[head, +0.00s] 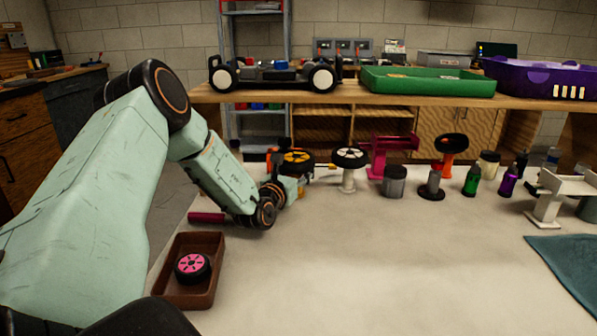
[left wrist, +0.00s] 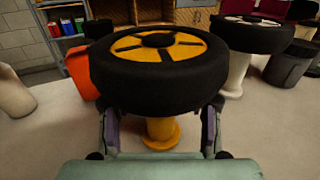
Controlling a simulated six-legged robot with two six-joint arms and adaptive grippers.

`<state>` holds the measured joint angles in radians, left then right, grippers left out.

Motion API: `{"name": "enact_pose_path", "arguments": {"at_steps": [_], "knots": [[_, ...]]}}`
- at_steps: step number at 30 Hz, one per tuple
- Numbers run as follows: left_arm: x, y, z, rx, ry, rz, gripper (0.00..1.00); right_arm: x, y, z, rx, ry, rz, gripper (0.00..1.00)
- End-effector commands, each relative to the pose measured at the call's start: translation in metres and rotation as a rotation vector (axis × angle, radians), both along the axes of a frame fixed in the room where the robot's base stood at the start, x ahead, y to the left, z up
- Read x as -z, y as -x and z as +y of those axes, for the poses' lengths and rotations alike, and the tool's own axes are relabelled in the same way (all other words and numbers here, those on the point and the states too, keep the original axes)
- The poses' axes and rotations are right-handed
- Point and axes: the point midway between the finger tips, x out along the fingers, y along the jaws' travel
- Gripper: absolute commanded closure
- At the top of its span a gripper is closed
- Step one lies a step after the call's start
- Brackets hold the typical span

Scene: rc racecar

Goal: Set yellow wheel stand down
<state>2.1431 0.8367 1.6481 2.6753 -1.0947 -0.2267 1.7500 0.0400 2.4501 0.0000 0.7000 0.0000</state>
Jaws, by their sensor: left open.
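The yellow wheel stand (left wrist: 161,131) is upright on the pale tabletop in the left wrist view. A black-tyred wheel with a yellow hub (left wrist: 160,48) sits on top of it and hides its upper part. The same wheel (head: 297,157) shows in the head view beyond my left arm. My left gripper (left wrist: 160,128) is open, with one finger on each side of the stand's post, below the wheel. A gap shows between the fingers and the visible stand. In the head view my left gripper (head: 292,180) partly hides the stand. My right gripper is not in view.
A white stand with a wheel (head: 349,158) is close on the right. Beyond it are a pink stand (head: 378,160), a grey canister (head: 394,182) and several bottles. A brown tray (head: 181,296) with a pink-hubbed wheel is at the near left. The table's middle front is clear.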

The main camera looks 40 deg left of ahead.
Motion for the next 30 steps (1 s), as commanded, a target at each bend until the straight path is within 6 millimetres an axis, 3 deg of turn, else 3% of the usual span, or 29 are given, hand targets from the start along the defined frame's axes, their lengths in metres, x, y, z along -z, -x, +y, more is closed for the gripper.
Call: {"name": "enact_pose_path", "arguments": {"at_steps": [6, 15, 20, 30], "knots": [[-0.007, 0.000, 0.000, 0.000, 0.000, 0.000, 0.50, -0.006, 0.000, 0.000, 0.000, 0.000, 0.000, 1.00], [-0.007, 0.049, -0.014, -0.003, 0.006, 0.000, 0.50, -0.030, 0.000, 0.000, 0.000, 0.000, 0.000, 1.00], [-0.006, 0.066, -0.019, -0.002, 0.003, 0.000, 0.50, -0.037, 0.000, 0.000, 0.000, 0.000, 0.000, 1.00], [-0.005, 0.072, -0.022, 0.000, 0.000, 0.000, 0.50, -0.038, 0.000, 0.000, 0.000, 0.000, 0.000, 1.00]]}}
